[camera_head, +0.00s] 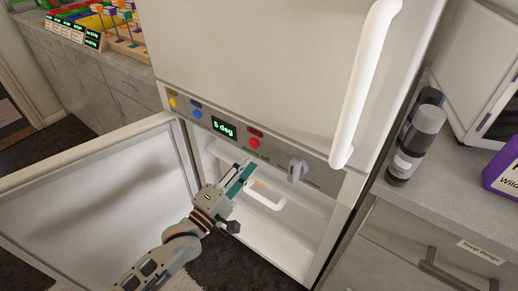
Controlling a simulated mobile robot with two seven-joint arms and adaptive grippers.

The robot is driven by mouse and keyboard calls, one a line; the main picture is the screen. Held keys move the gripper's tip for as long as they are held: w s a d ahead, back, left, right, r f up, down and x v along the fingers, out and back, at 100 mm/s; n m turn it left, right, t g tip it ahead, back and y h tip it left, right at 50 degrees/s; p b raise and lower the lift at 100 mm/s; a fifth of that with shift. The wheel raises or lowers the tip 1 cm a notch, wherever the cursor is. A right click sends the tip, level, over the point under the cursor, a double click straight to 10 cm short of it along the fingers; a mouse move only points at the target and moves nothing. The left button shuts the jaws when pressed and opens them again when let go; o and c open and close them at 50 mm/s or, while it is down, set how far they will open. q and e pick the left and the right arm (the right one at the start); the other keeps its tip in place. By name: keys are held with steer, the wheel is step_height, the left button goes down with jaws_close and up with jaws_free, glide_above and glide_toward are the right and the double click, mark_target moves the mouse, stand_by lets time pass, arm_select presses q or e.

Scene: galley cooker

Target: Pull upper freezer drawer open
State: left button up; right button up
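The freezer compartment (290,258) is the lower part of a white fridge-freezer, and its door (100,190) stands swung open to the left. Inside, the upper freezer drawer shows a white front with a pale bar handle (265,197). My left gripper (243,176) reaches in from the lower left, its fingers with a teal pad just left of the handle in the picture. Whether it touches the handle I cannot tell. The finger gap is not clear from this angle, and part of the drawer front is hidden behind the gripper. My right gripper is not in view.
Above is a control panel with a green display (223,127), coloured buttons and a grey knob (297,169). The upper fridge door (290,60) is shut, with a long white handle (364,85). Counters with drawers stand on both sides; a grey bottle (415,146) stands at right.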

arm_select(q)
steer(key=b+x, duration=0.1)
steer(key=x, duration=0.5)
steer(key=shift+f, duration=0.15)
jaws_close()
